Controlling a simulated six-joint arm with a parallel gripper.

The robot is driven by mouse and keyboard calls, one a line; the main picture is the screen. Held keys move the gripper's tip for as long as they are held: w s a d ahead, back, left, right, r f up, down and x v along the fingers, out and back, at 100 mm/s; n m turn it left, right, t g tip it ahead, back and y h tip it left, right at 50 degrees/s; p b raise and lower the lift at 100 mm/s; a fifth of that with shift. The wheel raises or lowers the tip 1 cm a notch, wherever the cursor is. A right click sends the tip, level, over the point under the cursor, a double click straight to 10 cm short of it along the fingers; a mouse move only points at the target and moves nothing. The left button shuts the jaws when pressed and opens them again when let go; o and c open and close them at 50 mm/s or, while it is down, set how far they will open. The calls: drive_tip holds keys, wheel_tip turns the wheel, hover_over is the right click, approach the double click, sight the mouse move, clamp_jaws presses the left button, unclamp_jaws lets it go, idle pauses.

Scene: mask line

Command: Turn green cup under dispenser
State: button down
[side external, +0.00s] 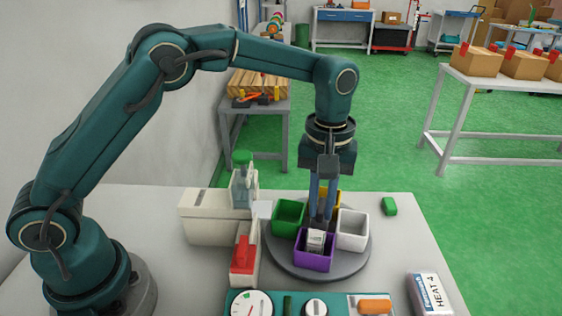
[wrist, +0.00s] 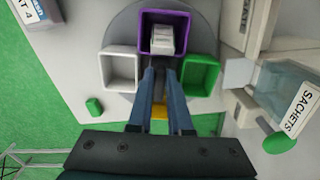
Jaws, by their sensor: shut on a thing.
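The green cup (side external: 288,217) is a square open bin on the left of a round grey turntable (side external: 348,272), on the dispenser's side. In the wrist view the green cup (wrist: 201,75) looks empty and its right edge is close to the dispenser's pale chute (wrist: 238,73). The clear sachet dispenser (side external: 243,188) stands left of the turntable. My gripper (side external: 323,218) points down among the cups at the turntable's centre. My gripper (wrist: 160,72) is shut on the turntable's hub there, though the fingers and cups hide the grip itself.
The purple cup (side external: 314,258), in front, holds white packets (side external: 315,240). The white cup (side external: 352,230) is at right and the yellow cup (side external: 334,198) behind. A red-topped unit (side external: 243,255), control panel (side external: 271,305) and HEAT 4 box (side external: 428,292) stand nearby. The table's right is mostly clear.

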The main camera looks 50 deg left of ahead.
drive_tip(key=shift+w+r+n, duration=0.1)
drive_tip(key=shift+w+n, duration=0.1)
drive_tip(key=shift+n, duration=1)
drive_tip(key=c, duration=0.8)
unclamp_jaws()
drive_tip(key=shift+c, duration=0.2)
drive_tip(key=shift+d, duration=0.1)
drive_tip(key=shift+r, duration=2.55)
